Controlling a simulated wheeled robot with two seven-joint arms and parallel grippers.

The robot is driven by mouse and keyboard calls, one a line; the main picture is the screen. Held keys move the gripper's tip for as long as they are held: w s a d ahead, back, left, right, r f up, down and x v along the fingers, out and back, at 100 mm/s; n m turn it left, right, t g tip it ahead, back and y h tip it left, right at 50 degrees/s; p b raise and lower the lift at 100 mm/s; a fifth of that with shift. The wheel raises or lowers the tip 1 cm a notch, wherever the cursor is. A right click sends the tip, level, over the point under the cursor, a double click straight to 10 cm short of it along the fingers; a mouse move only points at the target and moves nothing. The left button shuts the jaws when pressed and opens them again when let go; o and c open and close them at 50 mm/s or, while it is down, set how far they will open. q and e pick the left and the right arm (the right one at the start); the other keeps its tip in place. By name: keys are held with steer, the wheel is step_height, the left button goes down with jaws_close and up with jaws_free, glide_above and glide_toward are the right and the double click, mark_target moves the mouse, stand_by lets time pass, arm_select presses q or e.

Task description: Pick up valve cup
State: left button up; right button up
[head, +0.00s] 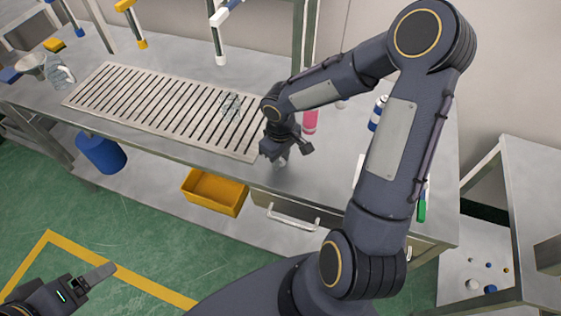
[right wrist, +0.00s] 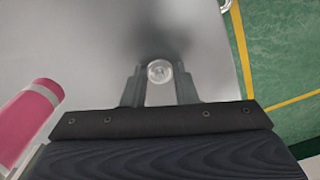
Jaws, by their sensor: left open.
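The valve cup (right wrist: 159,71) is a small, round, pale, clear-looking piece over the grey bench top in the right wrist view. My right gripper (right wrist: 160,76) has one finger on each side of it. I cannot tell whether the fingers touch it or leave a narrow gap. In the head view my right gripper (head: 281,160) points down at the bench, just right of the slatted rack, and mostly hides the cup. My left gripper (head: 92,282) is open and empty at the lower left, over the floor, away from the bench.
A slatted rack (head: 150,104) lies on the bench. A pink can (head: 310,122) stands near my right gripper and also shows in the right wrist view (right wrist: 28,122). A blue-and-white can (head: 377,113) stands further right. A yellow bin (head: 214,191) sits below the bench.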

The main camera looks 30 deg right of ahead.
steer(key=c, duration=0.4)
steer(key=shift+r, duration=0.1)
